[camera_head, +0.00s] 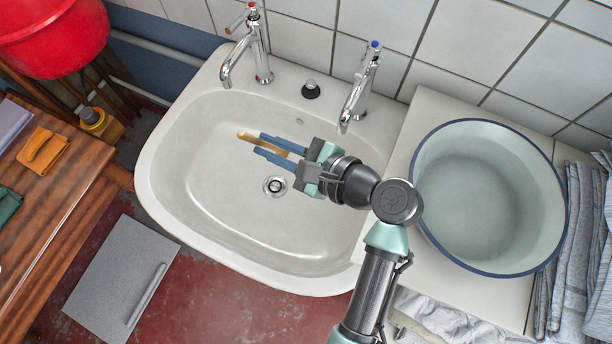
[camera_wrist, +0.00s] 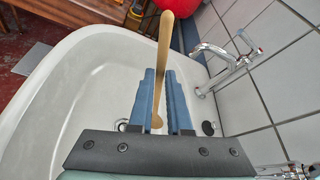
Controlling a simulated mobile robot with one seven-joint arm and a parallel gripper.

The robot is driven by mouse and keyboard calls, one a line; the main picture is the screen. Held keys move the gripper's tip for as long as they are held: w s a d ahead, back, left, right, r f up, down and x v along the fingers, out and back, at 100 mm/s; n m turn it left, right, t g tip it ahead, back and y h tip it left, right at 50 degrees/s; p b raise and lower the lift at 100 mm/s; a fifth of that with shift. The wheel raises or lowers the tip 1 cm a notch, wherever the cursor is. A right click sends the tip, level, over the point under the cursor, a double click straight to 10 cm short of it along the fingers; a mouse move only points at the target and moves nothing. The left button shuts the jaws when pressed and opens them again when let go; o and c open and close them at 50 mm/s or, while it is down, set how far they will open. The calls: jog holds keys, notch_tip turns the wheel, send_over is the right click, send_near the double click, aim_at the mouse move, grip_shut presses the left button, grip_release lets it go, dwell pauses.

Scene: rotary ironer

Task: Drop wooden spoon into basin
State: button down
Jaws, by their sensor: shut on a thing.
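A wooden spoon (camera_head: 246,136) is held between the blue fingers of my gripper (camera_head: 272,146). It also shows in the wrist view (camera_wrist: 164,60), running lengthwise between the fingers and sticking out well past their tips. My gripper (camera_wrist: 166,85) is shut on it. The gripper is over the white basin (camera_head: 200,205), near the middle of the bowl and left of the right tap. The part of the spoon nearer the palm is partly hidden by the fingers in the head view. I cannot tell the exact height above the basin floor.
Two taps, red-marked (camera_head: 262,60) and blue-marked (camera_head: 360,85), stand at the basin's back rim with a black plug (camera_head: 311,89) between them. A blue-rimmed enamel bowl (camera_head: 425,150) stands right. A wooden table (camera_head: 60,205) is left. The drain (camera_head: 275,186) is uncovered.

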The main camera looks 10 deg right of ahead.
jog(key=shift+f, duration=0.15)
jog(key=c, duration=0.8)
grip_release()
jog(key=v, duration=1.3)
